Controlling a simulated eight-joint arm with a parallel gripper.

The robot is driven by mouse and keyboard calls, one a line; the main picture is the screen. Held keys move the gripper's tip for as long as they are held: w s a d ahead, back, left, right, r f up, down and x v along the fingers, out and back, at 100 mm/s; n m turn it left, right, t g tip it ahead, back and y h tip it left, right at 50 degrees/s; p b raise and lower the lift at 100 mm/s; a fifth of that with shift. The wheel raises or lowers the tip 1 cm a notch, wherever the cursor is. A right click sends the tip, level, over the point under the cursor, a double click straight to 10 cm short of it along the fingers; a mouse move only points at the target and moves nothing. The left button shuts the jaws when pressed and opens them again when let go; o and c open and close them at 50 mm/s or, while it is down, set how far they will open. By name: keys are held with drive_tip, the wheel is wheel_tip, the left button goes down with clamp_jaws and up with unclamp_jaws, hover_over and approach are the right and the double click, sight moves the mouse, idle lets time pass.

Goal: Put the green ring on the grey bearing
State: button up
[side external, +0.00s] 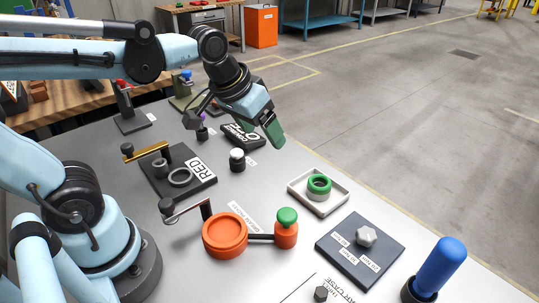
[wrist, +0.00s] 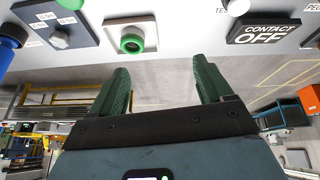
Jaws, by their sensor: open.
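The green ring (side external: 319,184) lies in a shallow pale tray (side external: 291,189) right of the table's middle, with a pale grey round piece showing beneath it. In the wrist view the green ring (wrist: 131,43) shows near the top. A grey ring (side external: 181,177) and a smaller, darker round piece (side external: 160,168) are on the black board marked RED; I cannot tell which grey piece is the bearing. My gripper (side external: 262,128) is open and empty, above the table's far edge, up and left of the tray. Its green fingers also show in the wrist view (wrist: 160,72).
An orange dish (side external: 225,234) and green-topped orange cylinder (side external: 286,231) stand in front of the tray. A dark board with a hex knob (side external: 366,237) and a blue handle (side external: 440,266) are to the right. A CONTACT OFF block (side external: 242,137) lies below my gripper.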

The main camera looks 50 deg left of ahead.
drive_tip(key=s+f, duration=0.1)
drive_tip(key=s+a+f+t, duration=0.1)
drive_tip(key=s+m+t, duration=0.1)
drive_tip(key=shift+s+a+f, duration=0.35)
drive_tip(key=shift+f, duration=0.05)
idle(1.1)
